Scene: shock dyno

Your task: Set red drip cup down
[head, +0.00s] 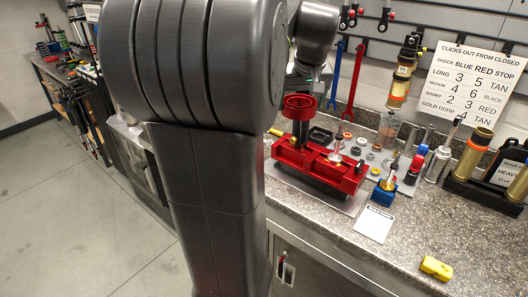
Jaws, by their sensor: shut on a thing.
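The red drip cup (299,108) is a wide ring-like cup with a narrower part below it, upright above the left half of the red fixture (345,175). My gripper (300,88) is at the cup's far upper side and shut on it. Its fingers are mostly hidden behind the cup and my arm. A dark upright piece shows under the cup, above the fixture; I cannot tell whether the cup touches it. A thin silver shaft (336,148) stands at the fixture's middle.
The fixture sits on a grey mat on the speckled counter (445,225). A blue block (383,193), a white card (375,223) and a yellow object (435,268) lie to the right. Blue and red wrenches hang behind. The front right counter is mostly clear.

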